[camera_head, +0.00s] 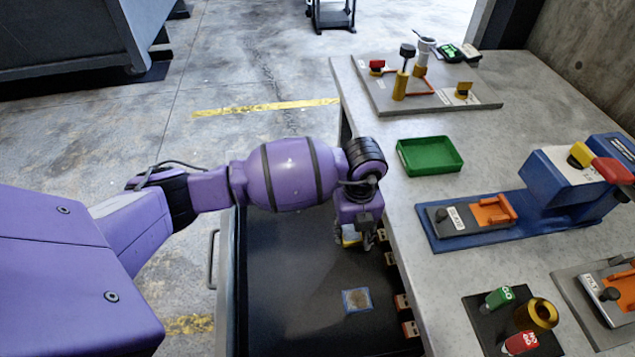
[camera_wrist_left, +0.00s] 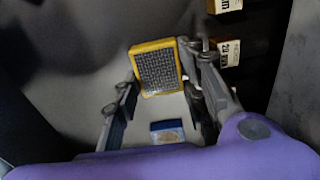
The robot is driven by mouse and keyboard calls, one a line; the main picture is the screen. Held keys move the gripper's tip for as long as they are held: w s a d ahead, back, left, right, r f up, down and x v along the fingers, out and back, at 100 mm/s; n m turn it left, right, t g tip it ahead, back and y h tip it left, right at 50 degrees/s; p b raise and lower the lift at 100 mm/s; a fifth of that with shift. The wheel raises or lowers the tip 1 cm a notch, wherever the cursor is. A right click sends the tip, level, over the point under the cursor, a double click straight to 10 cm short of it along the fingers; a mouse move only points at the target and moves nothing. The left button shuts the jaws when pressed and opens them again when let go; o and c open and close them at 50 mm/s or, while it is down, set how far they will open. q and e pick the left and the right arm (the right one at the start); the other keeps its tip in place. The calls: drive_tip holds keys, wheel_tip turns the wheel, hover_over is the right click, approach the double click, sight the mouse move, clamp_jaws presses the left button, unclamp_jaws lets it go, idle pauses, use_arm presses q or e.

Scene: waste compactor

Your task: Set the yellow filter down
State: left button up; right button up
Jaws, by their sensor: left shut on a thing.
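The yellow filter (camera_wrist_left: 155,68) is a yellow-framed block with a grey mesh face. It sits between the fingers of my left gripper (camera_wrist_left: 165,95), which is shut on it. I cannot tell whether the filter touches the drawer floor. My right gripper is not in view.
A blue-framed filter (camera_head: 357,300) lies on the drawer floor (camera_head: 285,290); it also shows in the left wrist view (camera_wrist_left: 167,131). Labelled blocks (camera_head: 402,301) line the drawer's right side. A green tray (camera_head: 429,156) and a blue fixture (camera_head: 520,213) stand on the table.

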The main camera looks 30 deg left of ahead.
sight(352, 235)
use_arm(q)
drive_tip(key=shift+w+f, duration=0.1)
drive_tip(key=shift+f, duration=1.25)
drive_tip(key=shift+f, duration=0.1)
drive_tip(key=o, duration=0.9)
wheel_tip(352, 235, up, 12)
drive_tip(key=shift+p, duration=0.3)
